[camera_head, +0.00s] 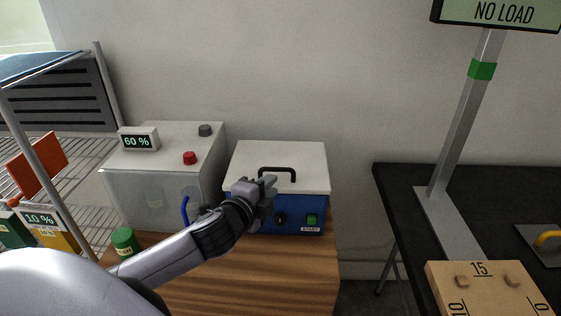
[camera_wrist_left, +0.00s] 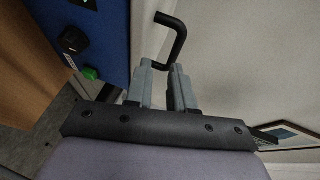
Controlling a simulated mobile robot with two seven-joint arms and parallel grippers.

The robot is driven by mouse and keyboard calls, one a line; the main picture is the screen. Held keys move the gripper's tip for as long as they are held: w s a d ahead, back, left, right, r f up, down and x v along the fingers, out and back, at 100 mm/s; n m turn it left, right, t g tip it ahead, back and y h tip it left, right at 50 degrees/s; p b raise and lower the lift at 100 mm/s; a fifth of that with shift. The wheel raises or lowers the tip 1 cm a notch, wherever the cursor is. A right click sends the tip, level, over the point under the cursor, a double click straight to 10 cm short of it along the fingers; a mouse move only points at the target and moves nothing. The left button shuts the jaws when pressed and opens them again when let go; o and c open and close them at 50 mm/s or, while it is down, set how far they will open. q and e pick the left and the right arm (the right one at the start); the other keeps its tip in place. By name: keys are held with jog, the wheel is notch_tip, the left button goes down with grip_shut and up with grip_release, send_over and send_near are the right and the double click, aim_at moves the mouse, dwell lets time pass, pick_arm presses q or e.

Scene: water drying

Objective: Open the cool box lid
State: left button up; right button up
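The cool box (camera_head: 262,220) is blue with a white lid (camera_head: 309,163), which lies shut on it. A black handle (camera_head: 277,170) stands on the lid. My left gripper (camera_head: 270,183) is at the handle, above the front part of the lid. In the left wrist view the handle's bar (camera_wrist_left: 177,42) runs down to the tips of my left fingers (camera_wrist_left: 161,68). The gap between the fingers is narrow, and I cannot tell whether they press on the bar. My right gripper is not in view.
A white machine (camera_head: 150,190) reading 60 % stands left of the cool box on the wooden table (camera_head: 300,270). A green-lidded jar (camera_head: 124,242) stands before it. A black table (camera_head: 400,200) with a pole and a wooden block (camera_head: 485,290) is at right.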

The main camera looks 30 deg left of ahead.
aim_at(280, 177)
pick_arm(q)
jog(key=shift+m, duration=0.3)
jog(key=shift+a+r+x, duration=0.15)
jog(key=shift+r+x, duration=0.15)
jog(key=shift+x, duration=1.05)
jog(key=shift+a+r+x, duration=0.15)
jog(key=shift+r+x, duration=0.15)
jog(key=shift+x, duration=1.1)
jog(key=shift+a+r+x, duration=0.2)
jog(key=shift+r+x, duration=0.05)
jog(key=shift+x, duration=1.1)
jog(key=shift+w, duration=0.15)
grip_shut()
